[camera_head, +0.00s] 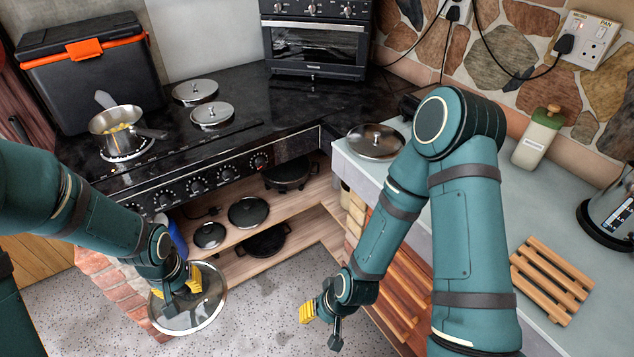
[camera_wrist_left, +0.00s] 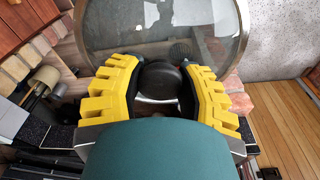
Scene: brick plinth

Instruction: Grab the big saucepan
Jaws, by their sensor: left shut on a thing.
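My left gripper (camera_head: 182,284) is low in front of the shelves, shut on the dark knob (camera_wrist_left: 159,80) of a large glass lid (camera_head: 203,312). In the left wrist view the knob sits between the two yellow fingers, and the lid's glass (camera_wrist_left: 128,38) spreads beyond them. The lid is partly hidden by the gripper. A steel saucepan (camera_head: 115,121) with food in it stands on the stove at the left, away from both grippers. I cannot tell whether it is the big one. My right gripper (camera_head: 321,322) hangs over the floor; its opening is unclear.
Two steel lids or covers (camera_head: 212,113) lie on the stove (camera_head: 225,140). Dark pans or lids (camera_head: 248,211) sit on the wooden shelves. A round steel lid (camera_head: 375,141), a bottle (camera_head: 538,138) and a slatted wooden trivet (camera_head: 552,279) are on the right counter. Speckled floor lies below.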

